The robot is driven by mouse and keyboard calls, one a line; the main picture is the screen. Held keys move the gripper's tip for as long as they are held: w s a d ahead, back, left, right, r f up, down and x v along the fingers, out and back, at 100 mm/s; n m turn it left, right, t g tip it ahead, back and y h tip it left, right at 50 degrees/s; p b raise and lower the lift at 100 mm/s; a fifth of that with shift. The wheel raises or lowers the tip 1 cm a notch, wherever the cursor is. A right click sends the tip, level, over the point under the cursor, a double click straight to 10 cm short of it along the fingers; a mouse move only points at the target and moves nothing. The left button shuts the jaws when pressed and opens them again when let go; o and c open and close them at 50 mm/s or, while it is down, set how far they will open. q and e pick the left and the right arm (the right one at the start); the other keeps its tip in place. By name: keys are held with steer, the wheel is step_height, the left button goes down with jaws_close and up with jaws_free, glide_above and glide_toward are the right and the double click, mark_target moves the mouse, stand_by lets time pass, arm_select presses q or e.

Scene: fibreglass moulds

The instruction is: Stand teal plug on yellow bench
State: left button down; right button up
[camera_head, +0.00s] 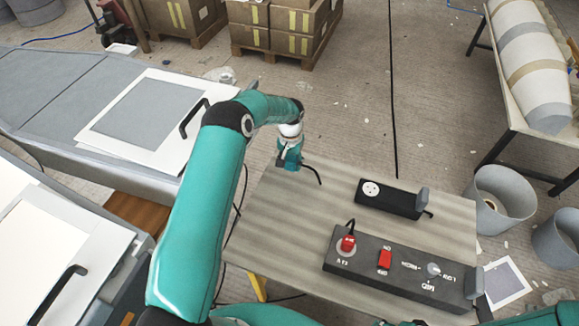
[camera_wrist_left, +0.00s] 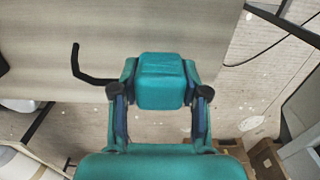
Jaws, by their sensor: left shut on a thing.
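The teal plug (camera_wrist_left: 162,80) is a rounded teal block between the two fingers of my left gripper (camera_wrist_left: 160,95) in the left wrist view. The gripper is shut on it. In the head view the left gripper (camera_head: 289,160) points down at the far left corner of the bench (camera_head: 300,215), which has a pale striped top and a yellow leg. The plug is mostly hidden there, and I cannot tell whether it touches the bench top. A short dark lead (camera_head: 313,172) shows beside it. My right gripper is out of view.
A black socket box (camera_head: 390,200) with a white round socket stands on the bench. A longer dark control box (camera_head: 400,270) with a red plug (camera_head: 348,243) and red switch (camera_head: 385,259) lies nearer. The bench's left part is clear. Grey bins (camera_head: 505,195) stand right.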

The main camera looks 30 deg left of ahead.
mark_target(290, 169)
arm_select(q)
step_height(290, 169, down, 3)
steer(key=shift+f+p, duration=0.1)
steer(key=shift+p, duration=0.25)
steer(key=shift+f, duration=0.15)
steer(key=c, duration=0.6)
jaws_free()
step_height(290, 169, up, 12)
steer(key=shift+r+b, duration=0.1)
steer(key=shift+b, duration=1.15)
steer(key=shift+s+a, duration=0.1)
steer(key=shift+s, duration=0.05)
